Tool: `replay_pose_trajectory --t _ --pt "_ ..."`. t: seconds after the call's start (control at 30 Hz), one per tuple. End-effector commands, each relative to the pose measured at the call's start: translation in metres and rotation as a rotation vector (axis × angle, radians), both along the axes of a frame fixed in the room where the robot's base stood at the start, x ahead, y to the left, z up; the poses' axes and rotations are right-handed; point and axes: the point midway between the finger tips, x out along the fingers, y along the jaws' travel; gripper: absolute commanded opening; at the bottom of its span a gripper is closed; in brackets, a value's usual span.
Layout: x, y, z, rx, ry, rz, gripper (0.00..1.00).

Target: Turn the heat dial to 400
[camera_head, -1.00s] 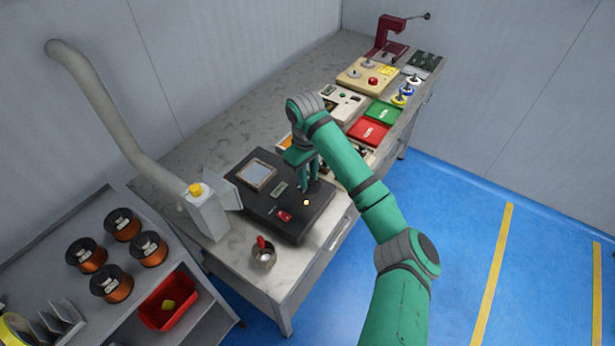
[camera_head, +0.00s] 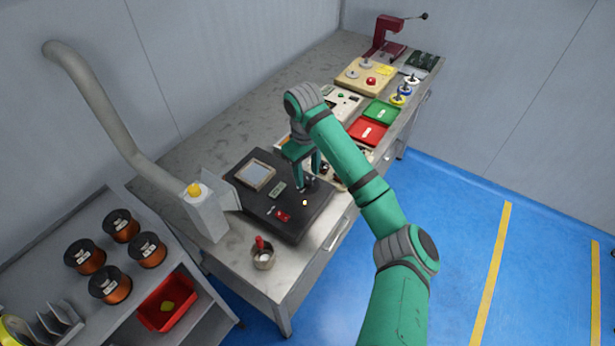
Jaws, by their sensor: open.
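A dark round knob (camera_head: 311,181), which looks like the heat dial, is at the unit's right side, partly hidden by my gripper. My gripper (camera_head: 308,184) points down at the knob with its fingers open, one on either side of it as far as I can tell. Contact and the dial's scale are too small to make out.
A small metal cup (camera_head: 263,256) with a red-handled item stands near the bench's front corner. A fume hose with a grey hood (camera_head: 207,214) stands left of the unit. Red (camera_head: 367,131) and green (camera_head: 381,112) trays lie behind my arm.

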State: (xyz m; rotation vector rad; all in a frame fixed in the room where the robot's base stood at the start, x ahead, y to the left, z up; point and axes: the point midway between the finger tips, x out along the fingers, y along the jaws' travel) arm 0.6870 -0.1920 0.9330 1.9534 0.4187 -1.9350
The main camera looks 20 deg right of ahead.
Motion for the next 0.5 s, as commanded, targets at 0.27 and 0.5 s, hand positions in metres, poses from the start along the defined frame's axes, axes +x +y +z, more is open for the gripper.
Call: replay_pose_trajectory --t 0.27,0.5 --pt "0.0 0.002 0.049 -0.005 -0.002 0.002 0.43" --pt "-0.002 0.003 0.078 -0.002 0.0 0.001 0.43"
